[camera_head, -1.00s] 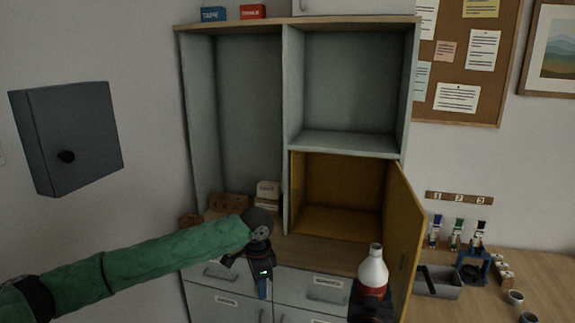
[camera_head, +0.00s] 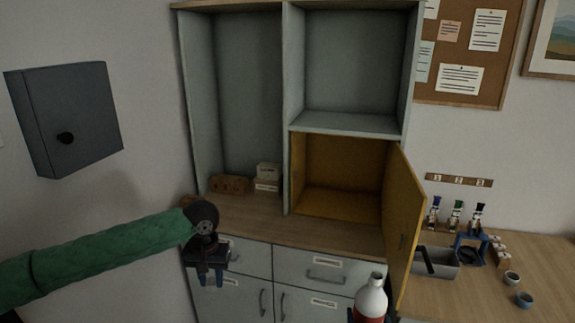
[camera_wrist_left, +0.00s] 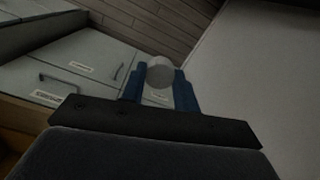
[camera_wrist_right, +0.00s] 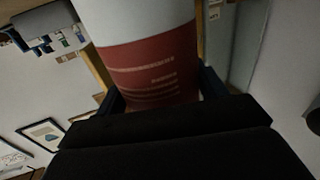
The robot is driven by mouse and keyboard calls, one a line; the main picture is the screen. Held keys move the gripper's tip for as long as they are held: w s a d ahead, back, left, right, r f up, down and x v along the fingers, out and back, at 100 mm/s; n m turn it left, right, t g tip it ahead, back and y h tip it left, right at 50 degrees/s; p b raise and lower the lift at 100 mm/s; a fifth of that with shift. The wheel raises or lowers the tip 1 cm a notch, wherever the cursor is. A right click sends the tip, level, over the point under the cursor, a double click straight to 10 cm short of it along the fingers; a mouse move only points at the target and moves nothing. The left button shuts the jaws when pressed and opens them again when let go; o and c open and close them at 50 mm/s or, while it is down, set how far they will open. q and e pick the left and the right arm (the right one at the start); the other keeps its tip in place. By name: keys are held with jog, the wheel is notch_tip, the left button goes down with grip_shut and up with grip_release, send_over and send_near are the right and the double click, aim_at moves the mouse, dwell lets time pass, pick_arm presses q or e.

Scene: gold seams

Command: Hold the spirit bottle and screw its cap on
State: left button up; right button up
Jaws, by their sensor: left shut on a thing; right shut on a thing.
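The spirit bottle (camera_head: 371,299) is white with a red label and stands upright at the bottom of the head view, its narrow neck bare on top. My right gripper (camera_head: 368,319) is shut around its body; the label fills the right wrist view (camera_wrist_right: 150,65). My left gripper (camera_head: 211,279) is in front of the drawers, well to the left of the bottle, pointing down. In the left wrist view its blue fingers (camera_wrist_left: 161,88) are shut on a small round pale cap (camera_wrist_left: 160,72). In the head view the cap is too small to make out.
The yellow cabinet compartment (camera_head: 340,175) is open, its door (camera_head: 404,230) swung out behind the bottle. A grey tray (camera_head: 440,262), a blue stand (camera_head: 470,245) and small cups (camera_head: 524,299) are on the right counter. The space between my grippers is clear.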

pick_arm(q)
jog(key=shift+s+a+n, duration=0.1)
jog(key=shift+a+n, duration=0.15)
jog(key=shift+n, duration=0.05)
pick_arm(e)
jog(key=shift+s+a, duration=0.1)
jog(key=shift+s, duration=0.1)
jog(key=w+a+n+g+y, duration=0.2)
jog(key=w+a+n+y, duration=0.2)
jog(key=w+a+y, duration=0.1)
jog(key=w+a+r+n+g+y, duration=0.1)
jog(key=w+a+n+g+y, duration=0.1)
jog(key=w+a+n+y, duration=0.2)
jog(key=shift+w+a+r+y, duration=0.35)
jog(key=shift+a+y, duration=1.15)
jog(key=shift+a, duration=1.6)
jog(key=shift+f, duration=0.15)
